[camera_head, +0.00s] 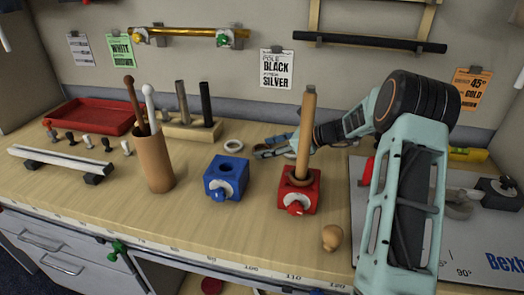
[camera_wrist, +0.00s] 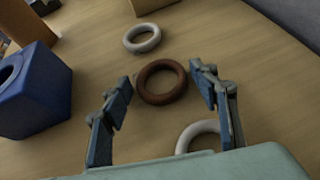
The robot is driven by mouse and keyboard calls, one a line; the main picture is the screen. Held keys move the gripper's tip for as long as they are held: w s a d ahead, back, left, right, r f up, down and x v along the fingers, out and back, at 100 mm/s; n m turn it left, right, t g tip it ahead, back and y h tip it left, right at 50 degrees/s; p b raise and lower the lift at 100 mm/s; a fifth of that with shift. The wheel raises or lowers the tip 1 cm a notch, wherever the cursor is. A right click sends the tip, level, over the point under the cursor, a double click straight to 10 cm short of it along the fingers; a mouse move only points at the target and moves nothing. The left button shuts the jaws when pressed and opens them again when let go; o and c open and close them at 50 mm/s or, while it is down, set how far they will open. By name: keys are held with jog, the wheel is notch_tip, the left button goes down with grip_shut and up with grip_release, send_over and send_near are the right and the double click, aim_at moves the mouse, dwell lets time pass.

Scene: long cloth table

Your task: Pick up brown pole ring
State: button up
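The brown pole ring (camera_wrist: 147,94) lies flat on the wood bench top in the wrist view. My gripper (camera_wrist: 161,79) is open, with one finger to the left and one to the right of the ring. The fingers appear apart from the ring, and their height above the bench is hard to judge. In the head view, my gripper (camera_head: 262,151) is low over the bench between the blue and red blocks, behind the upright wooden pole (camera_head: 305,125). I cannot make out this ring in the head view.
A white ring (camera_wrist: 129,47) lies beyond the brown one and another pale ring (camera_wrist: 183,137) nearer my palm. A blue block (camera_head: 213,183) stands left, and a red block (camera_head: 312,197) holds the pole close to my arm. A brown cup (camera_head: 154,165) is further left.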

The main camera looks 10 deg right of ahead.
jog(key=c, duration=0.6)
jog(key=shift+o, duration=0.2)
